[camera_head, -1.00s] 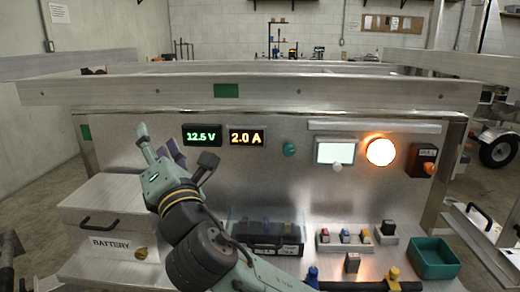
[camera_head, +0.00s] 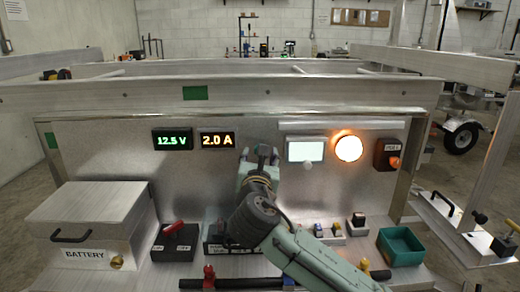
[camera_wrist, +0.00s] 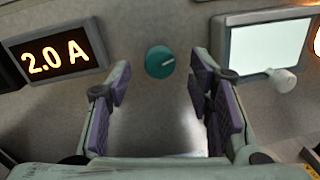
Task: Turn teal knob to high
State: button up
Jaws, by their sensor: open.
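The teal knob (camera_wrist: 160,62) sits on the metal panel in the wrist view, between the orange 2.0 A display (camera_wrist: 55,54) and a lit white screen (camera_wrist: 270,48). It carries a pale pointer mark toward its right side. My gripper (camera_wrist: 158,80) is open, with purple-padded fingers on either side below the knob, and nothing is between them. In the head view my gripper (camera_head: 259,156) is in front of the panel and hides the knob. I cannot tell whether the fingers reach the panel.
A green 12.5 V display (camera_head: 173,139), a glowing orange lamp (camera_head: 348,148) and a switch box (camera_head: 389,155) are on the panel. A battery box (camera_head: 95,212) stands left, a teal tray (camera_head: 400,247) right. A pale small knob (camera_wrist: 284,80) is right of the teal one.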

jog(key=shift+w+d, duration=0.15)
jog(key=shift+w, duration=1.45)
grip_shut()
